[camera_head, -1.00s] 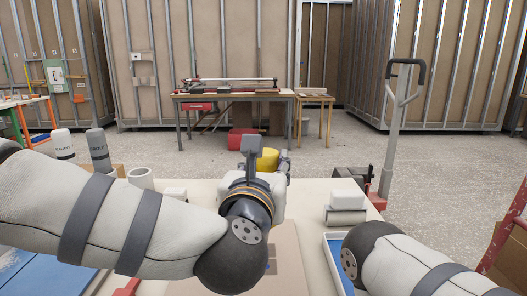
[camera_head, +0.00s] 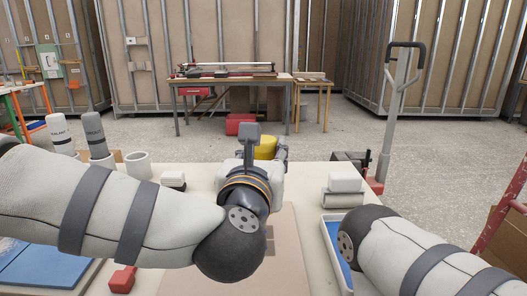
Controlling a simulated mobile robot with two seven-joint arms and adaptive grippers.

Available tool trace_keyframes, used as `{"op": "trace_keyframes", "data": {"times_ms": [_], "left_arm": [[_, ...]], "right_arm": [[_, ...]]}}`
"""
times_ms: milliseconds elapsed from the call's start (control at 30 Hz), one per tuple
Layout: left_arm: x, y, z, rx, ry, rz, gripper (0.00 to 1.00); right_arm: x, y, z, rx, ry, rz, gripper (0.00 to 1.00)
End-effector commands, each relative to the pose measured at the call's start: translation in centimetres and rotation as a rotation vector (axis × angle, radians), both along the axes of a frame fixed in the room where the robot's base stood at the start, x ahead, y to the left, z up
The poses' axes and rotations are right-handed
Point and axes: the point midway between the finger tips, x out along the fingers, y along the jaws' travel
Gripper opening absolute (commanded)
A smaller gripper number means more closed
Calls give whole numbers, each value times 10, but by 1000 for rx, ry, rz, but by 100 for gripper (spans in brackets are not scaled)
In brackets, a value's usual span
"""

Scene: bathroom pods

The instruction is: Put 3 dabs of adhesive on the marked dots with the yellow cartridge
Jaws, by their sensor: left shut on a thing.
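My left arm crosses the picture from the left, and its gripper (camera_head: 280,155) is partly hidden behind its own wrist. It is shut on the yellow cartridge (camera_head: 265,146), of which only the yellow side shows beyond the wrist. A beige board (camera_head: 288,262) lies on the table below the wrist, with a small darker patch beside the wrist ball. The marked dots cannot be made out. My right arm comes in from the lower right, over a blue-lined white tray (camera_head: 330,248); its gripper is out of view.
White and grey cartridges (camera_head: 60,134) (camera_head: 96,136) and a white cup (camera_head: 138,165) stand at the left. A red block (camera_head: 122,280) lies near a blue panel (camera_head: 45,272). White blocks (camera_head: 344,183) sit at the right. A pallet jack (camera_head: 396,110) stands beyond the table.

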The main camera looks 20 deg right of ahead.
Motion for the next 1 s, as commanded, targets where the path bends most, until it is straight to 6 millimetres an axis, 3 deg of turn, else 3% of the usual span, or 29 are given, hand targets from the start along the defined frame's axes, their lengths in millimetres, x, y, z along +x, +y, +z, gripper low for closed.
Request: {"op": "trace_keyframes", "data": {"times_ms": [1000], "left_arm": [[0,0,-8,-1,-2,-1,0]], "right_arm": [[-3,0,-4,0,12,0,40]]}}
